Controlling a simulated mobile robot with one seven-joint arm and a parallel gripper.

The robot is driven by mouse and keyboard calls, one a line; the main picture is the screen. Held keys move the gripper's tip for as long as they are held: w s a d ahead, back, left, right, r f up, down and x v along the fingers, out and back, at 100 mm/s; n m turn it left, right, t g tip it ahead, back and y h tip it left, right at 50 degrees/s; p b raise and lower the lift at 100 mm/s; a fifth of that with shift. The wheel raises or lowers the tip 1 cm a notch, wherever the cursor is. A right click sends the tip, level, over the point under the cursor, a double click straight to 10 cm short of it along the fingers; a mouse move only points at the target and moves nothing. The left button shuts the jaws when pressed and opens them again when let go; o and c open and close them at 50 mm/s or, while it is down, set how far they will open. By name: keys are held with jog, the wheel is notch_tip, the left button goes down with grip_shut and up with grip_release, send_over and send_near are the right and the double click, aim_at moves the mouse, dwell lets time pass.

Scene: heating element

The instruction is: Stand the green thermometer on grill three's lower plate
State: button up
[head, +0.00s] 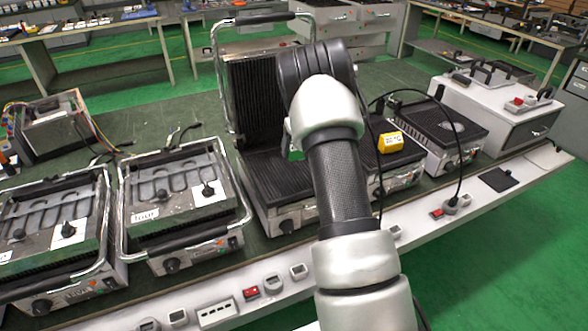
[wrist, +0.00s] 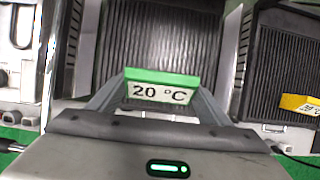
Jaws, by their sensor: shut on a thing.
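The green thermometer (wrist: 162,76) shows "20 °C" on its white face in the wrist view. My gripper (wrist: 161,88) is shut on it, with one finger on each side. In the head view my arm hides most of the gripper, and only a bit of the green thermometer (head: 295,154) shows. The third grill from the left stands open, with its dark ribbed lower plate (head: 268,176) partly behind my arm. In the wrist view a ribbed plate (wrist: 165,35) lies beyond the thermometer. Whether the thermometer touches it, I cannot tell.
A yellow thermometer (head: 390,142) stands on the grill to the right; it also shows in the wrist view (wrist: 300,104). The open grill's raised lid (head: 255,95) stands behind its lower plate. Two grills with exposed heating elements (head: 180,190) are at left. A black cable loops at right.

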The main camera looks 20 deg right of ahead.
notch_tip(320, 180, down, 9)
jog(key=shift+f, duration=0.1)
dwell(0.3)
jog(key=shift+f, duration=0.15)
jog(key=o, duration=1.1)
